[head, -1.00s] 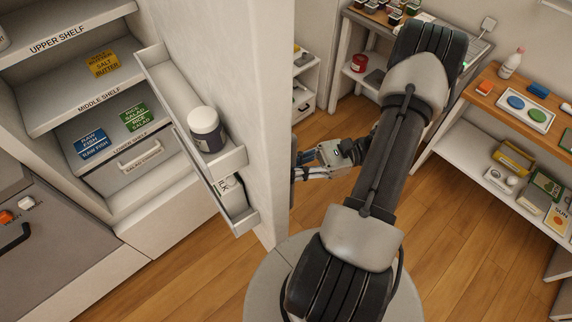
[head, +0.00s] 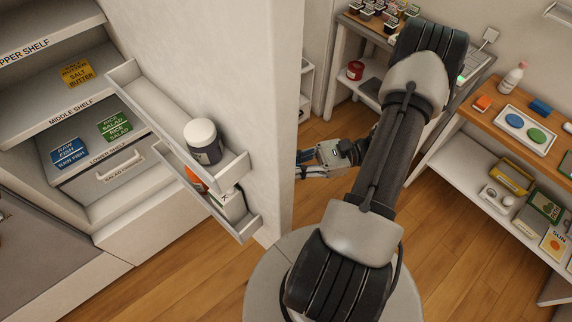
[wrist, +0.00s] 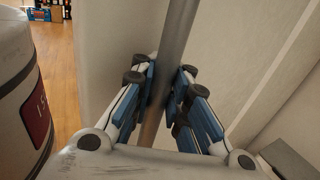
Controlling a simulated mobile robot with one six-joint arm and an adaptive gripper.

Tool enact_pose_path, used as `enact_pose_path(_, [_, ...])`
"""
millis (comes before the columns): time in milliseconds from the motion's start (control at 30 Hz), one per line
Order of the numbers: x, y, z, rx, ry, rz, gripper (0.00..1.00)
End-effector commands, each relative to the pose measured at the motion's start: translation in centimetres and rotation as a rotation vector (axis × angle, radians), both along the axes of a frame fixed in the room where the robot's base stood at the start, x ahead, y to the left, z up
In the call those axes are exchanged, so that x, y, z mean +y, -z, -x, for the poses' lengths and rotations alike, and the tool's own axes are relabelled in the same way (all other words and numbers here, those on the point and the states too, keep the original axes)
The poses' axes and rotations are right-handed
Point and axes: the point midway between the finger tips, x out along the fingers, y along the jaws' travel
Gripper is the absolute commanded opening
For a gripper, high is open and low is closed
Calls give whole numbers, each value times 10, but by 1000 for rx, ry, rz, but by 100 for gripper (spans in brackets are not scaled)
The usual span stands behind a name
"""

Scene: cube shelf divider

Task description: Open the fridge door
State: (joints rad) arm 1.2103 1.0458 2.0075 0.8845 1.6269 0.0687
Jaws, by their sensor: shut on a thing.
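The fridge door (head: 268,100) stands swung open in the head view, its inner side with door bins facing left. The fridge inside shows at the left, with labelled shelves (head: 60,122). My gripper (head: 312,160) is at the outer side of the door, partly hidden by the door's edge. In the wrist view my gripper (wrist: 167,95) is shut around the grey bar handle (wrist: 178,40), with blue finger pads on both sides of it. The handle is hidden behind the door in the head view.
The door bins (head: 165,105) hold a dark jar with a white lid (head: 203,140) and other items lower down. A wooden-topped shelf unit (head: 500,110) stands at the right. Another table with small jars (head: 375,30) stands at the back. Wood floor (head: 440,230) lies clear between.

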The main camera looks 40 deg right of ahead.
Motion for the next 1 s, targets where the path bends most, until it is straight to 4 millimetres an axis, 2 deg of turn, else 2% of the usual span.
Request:
enact_pose_path(267, [1, 1, 3, 4, -7, 0, 0])
enact_pose_path(300, [1, 1, 3, 4, -8, 0, 13])
enact_pose_path(467, [1, 0, 3, 2, -7, 0, 23])
enact_pose_path(833, [-1, 0, 2, 0, -5, 0, 23])
enact_pose_path(1000, [-19, 0, 12, -1, -2, 2, 23])
